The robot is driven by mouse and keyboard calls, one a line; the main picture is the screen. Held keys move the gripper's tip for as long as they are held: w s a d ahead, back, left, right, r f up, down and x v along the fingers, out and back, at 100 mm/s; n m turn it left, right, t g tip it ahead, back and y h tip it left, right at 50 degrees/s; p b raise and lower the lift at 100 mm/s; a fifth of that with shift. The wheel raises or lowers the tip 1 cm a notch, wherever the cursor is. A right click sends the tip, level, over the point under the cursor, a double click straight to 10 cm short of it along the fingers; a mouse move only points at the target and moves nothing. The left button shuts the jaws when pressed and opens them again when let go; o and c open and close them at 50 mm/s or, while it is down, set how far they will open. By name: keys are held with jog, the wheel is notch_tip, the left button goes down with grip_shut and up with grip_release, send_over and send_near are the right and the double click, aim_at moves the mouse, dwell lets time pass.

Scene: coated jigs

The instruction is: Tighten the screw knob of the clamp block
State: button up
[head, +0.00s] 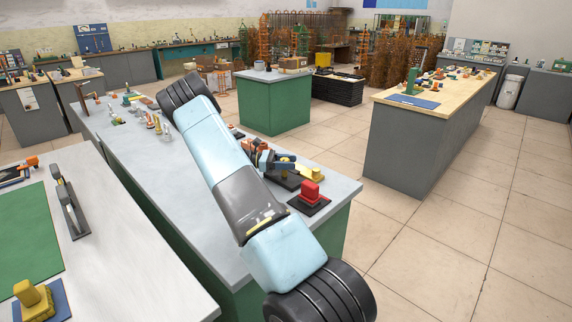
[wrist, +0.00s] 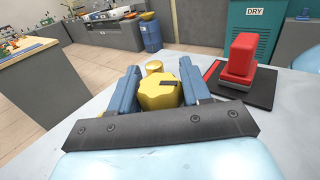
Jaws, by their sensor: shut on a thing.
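The yellow screw knob (wrist: 158,95), lobed and with a dark slot mark on its face, sits between the two blue fingers of my gripper (wrist: 158,88) in the wrist view. The fingers are shut on it from either side. A smaller yellow round part (wrist: 154,66) shows just beyond the knob. In the head view my gripper (head: 284,164) is at the near right part of the grey bench, beside a yellow block (head: 312,174) that seems to be part of the clamp block. The rest of the clamp block is hidden by my gripper.
A red block (head: 310,191) on a black plate stands close by, near the bench corner; it also shows right of my gripper in the wrist view (wrist: 240,58). Several small items stand farther along the grey bench (head: 165,190). A wood-topped bench (head: 455,98) lies across the aisle.

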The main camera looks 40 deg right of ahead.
jog(key=shift+s+d+m+g+y, duration=0.1)
jog(key=shift+s+m+g+y, duration=0.05)
jog(key=shift+m+g+y, duration=0.3)
jog(key=o, duration=1)
jog(key=v, duration=1.4)
